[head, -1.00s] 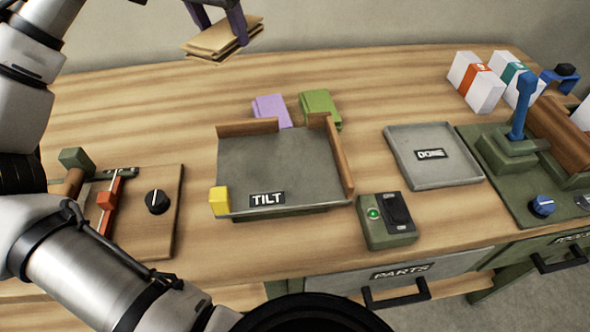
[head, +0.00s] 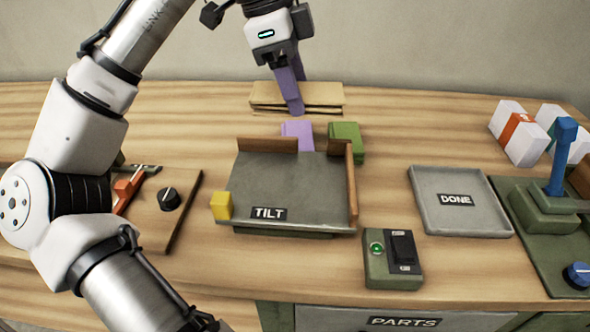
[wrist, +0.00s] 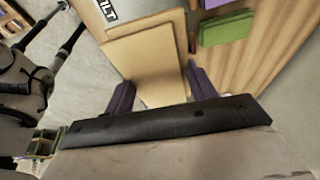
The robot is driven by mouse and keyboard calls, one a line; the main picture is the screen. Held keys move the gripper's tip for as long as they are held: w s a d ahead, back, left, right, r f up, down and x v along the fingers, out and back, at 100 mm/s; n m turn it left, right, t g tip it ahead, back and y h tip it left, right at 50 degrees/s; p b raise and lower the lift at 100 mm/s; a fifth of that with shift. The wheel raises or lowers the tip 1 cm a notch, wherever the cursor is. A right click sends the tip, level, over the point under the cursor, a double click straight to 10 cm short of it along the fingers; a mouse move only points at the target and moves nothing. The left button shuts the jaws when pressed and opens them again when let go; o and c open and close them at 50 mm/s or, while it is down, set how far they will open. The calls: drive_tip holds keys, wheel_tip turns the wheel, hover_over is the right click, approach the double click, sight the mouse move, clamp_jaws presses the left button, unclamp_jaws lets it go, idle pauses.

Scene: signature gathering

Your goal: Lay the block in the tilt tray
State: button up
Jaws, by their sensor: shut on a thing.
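The block is a flat tan stack (head: 320,97) of boards or sheets, seen in the head view behind the tilt tray. My gripper (head: 294,104) is shut on it, with purple fingers pointing down. Whether the block clears the table I cannot tell. In the wrist view the block (wrist: 145,72) lies between the two fingers (wrist: 161,92). The grey tilt tray (head: 290,185) is empty, with wooden walls at its back and right side and a TILT label in front. Part of that label shows at the top of the wrist view.
A purple block (head: 298,132) and a green block (head: 346,140) stand just behind the tray. A yellow cube (head: 221,206) is at its front left corner. A switch box (head: 392,257) and the empty DONE tray (head: 460,215) are to the right.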

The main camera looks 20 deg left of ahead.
sight(266, 87)
wheel_tip(266, 87, down, 14)
drive_tip(key=shift+f+b, duration=0.1)
drive_tip(key=shift+b, duration=0.2)
drive_tip(key=o, duration=1.1)
drive_tip(key=shift+f, duration=0.1)
drive_tip(key=shift+c, duration=0.2)
drive_tip(key=v, duration=1.2)
drive_tip(key=shift+p, duration=0.3)
